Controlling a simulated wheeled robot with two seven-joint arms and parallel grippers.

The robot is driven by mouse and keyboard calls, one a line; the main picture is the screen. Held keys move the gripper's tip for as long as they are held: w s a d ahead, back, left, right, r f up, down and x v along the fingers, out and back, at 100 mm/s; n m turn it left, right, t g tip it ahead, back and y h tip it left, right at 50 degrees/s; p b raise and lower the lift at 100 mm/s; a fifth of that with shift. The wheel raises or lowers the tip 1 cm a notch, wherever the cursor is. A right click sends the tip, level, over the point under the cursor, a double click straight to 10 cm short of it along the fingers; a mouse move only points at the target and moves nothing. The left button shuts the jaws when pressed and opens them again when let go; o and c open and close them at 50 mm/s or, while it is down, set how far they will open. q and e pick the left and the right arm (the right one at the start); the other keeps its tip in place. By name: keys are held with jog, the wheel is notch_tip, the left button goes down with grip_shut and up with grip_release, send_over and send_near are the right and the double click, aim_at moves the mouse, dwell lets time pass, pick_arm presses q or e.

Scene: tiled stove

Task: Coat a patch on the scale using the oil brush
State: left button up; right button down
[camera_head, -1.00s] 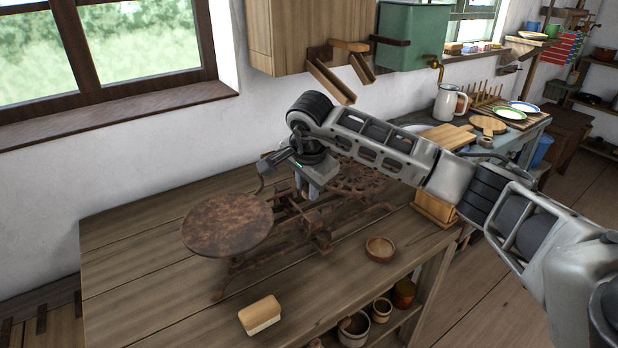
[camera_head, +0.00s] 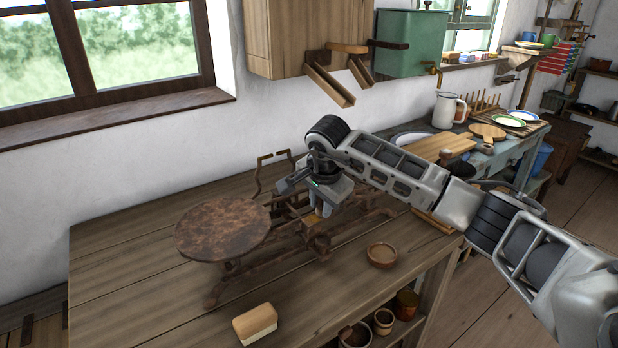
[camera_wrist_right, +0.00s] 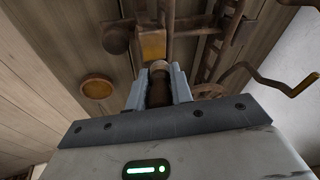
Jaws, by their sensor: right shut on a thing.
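The rusty scale (camera_head: 222,229) stands on the table with its round plate on the left; it also shows in the wrist view (camera_wrist_right: 202,28). A small yellowish patch (camera_head: 312,220) is on its frame, seen in the wrist view as a yellow square (camera_wrist_right: 153,45). My right gripper (camera_head: 325,206) is over the scale's middle, close to the patch. In the wrist view its fingers (camera_wrist_right: 159,80) are shut on a brown handle with a paler end, seemingly the oil brush (camera_wrist_right: 160,92). Its tip points toward the patch; I cannot tell whether they touch. My left gripper is not in view.
A small wooden bowl (camera_head: 382,255) and a block with a pale underside (camera_head: 255,324) stand at the table's front. Pots (camera_head: 384,321) sit on the shelf below. A wall cabinet (camera_head: 307,38) hangs behind. The table's left side is clear.

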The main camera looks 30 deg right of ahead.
aim_at(303, 222)
jog(key=shift+d+f, duration=0.3)
jog(key=shift+d, duration=0.6)
jog(key=shift+a, duration=0.3)
jog(key=shift+a+f, duration=0.15)
jog(key=shift+a, duration=0.2)
jog(key=shift+a+f, duration=0.1)
jog(key=shift+a, duration=1.15)
jog(key=shift+s+a+p, duration=0.15)
jog(key=shift+a+p, duration=0.2)
jog(key=shift+a, duration=0.9)
jog(key=r+p, duration=0.1)
jog(key=r, duration=0.1)
jog(key=r+p, duration=0.1)
jog(key=r, duration=0.1)
jog(key=r+p, duration=0.1)
jog(key=r, duration=0.1)
jog(key=shift+d+r, duration=0.3)
jog(key=shift+r, duration=0.05)
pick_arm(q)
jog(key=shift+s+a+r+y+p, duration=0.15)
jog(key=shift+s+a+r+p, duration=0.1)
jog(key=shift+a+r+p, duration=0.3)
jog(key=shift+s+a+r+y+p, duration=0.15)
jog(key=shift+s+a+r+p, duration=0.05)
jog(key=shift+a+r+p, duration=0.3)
pick_arm(e)
notch_tip(303, 222, up, 2)
jog(key=shift+r, duration=0.2)
